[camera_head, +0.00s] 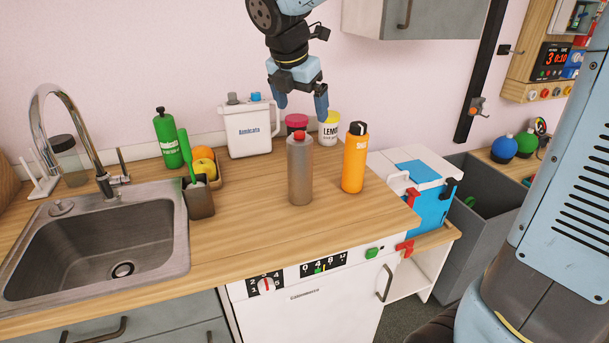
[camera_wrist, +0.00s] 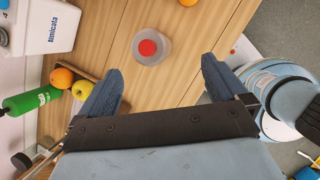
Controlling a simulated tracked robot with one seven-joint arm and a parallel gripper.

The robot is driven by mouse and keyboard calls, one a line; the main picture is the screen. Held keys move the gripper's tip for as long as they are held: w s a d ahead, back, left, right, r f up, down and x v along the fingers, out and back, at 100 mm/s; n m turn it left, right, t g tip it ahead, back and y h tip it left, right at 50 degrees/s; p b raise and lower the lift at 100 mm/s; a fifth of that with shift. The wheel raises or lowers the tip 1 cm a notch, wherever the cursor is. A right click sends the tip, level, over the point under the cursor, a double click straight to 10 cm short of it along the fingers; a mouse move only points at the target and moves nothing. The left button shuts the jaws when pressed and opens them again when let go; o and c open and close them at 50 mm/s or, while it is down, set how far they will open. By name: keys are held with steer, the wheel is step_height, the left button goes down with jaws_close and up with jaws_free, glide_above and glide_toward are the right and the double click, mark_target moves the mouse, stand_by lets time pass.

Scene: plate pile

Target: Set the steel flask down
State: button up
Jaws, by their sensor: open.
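The steel flask (camera_head: 300,172) is grey with a red cap and stands upright on the wooden counter (camera_head: 250,215). In the wrist view the flask (camera_wrist: 151,47) shows from above, its red cap ahead of and between the two fingers. My gripper (camera_head: 301,98) is open and empty, above the flask and apart from it. Its spread fingers also show in the wrist view (camera_wrist: 160,85).
An orange bottle (camera_head: 354,160) stands right of the flask. Behind are a white jug (camera_head: 248,132), a pink-lidded jar (camera_head: 297,122) and a lemon tub (camera_head: 329,130). A fruit box, green bottle (camera_head: 168,140) and sink (camera_head: 100,240) lie left. Counter in front is clear.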

mark_target(299, 133)
steer(key=shift+n, duration=0.9)
steer(key=x, duration=0.3)
steer(key=a+x, duration=0.1)
steer(key=x, duration=0.2)
steer(key=w+x, duration=0.1)
steer(key=x, duration=0.2)
steer(key=shift+a, duration=0.4)
steer(key=shift+x, duration=2.65)
steer(key=shift+a, duration=0.15)
steer(key=shift+c, duration=0.5)
jaws_close()
